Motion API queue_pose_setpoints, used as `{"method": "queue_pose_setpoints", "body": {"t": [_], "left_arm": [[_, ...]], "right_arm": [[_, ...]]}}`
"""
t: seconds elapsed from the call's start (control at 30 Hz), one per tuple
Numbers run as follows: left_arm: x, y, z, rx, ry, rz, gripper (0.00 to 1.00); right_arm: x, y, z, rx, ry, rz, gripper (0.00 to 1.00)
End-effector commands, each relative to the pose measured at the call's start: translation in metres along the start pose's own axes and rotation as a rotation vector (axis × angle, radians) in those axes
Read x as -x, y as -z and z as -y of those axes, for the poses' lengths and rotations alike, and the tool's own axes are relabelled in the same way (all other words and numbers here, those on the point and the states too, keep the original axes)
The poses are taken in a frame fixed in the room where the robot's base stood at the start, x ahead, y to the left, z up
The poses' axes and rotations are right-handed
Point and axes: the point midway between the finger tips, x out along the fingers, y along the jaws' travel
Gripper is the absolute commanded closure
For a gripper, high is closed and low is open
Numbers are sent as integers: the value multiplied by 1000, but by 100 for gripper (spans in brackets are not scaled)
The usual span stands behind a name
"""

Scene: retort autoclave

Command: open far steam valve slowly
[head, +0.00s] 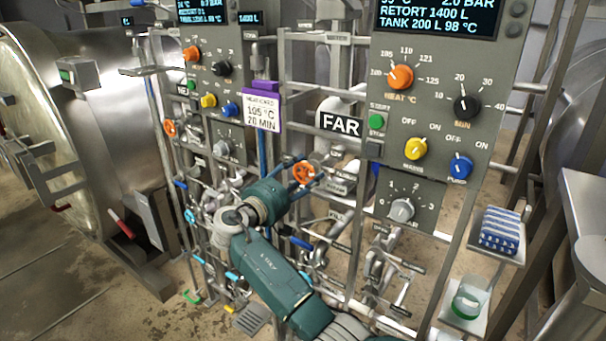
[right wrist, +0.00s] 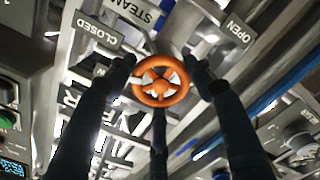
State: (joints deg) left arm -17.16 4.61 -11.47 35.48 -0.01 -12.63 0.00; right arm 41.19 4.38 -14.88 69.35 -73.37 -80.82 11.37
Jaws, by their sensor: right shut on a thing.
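The far steam valve's orange handwheel (head: 303,173) is on the pipework below and left of the FAR sign (head: 339,123). My right gripper (head: 300,171) reaches it from the lower left, its dark fingers around the rim. In the right wrist view the spoked wheel (right wrist: 160,86) sits between the fingers of the shut gripper (right wrist: 162,79), one on each side and one below. Beyond it are a CLOSED label (right wrist: 98,32) at left, a STEAM label (right wrist: 140,10) at top and an OPEN label (right wrist: 236,32) at right. My left gripper is not in view.
The FAR control panel (head: 440,70) with knobs stands at right; another panel (head: 213,70) stands at left. A second orange handwheel (head: 170,128) is at left. Pipes and small levers crowd the space below. A shelf with a striped cloth (head: 500,229) is at far right.

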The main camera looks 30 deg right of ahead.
Motion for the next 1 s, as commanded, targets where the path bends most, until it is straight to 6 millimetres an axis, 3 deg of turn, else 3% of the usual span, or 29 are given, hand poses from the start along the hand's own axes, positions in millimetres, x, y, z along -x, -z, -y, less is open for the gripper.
{"method": "queue_pose_setpoints", "body": {"t": [0.5,1.0], "left_arm": [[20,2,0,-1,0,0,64],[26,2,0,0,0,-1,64]], "right_arm": [[0,-5,2,404,8,10,74],[0,-6,4,533,9,11,74]]}}
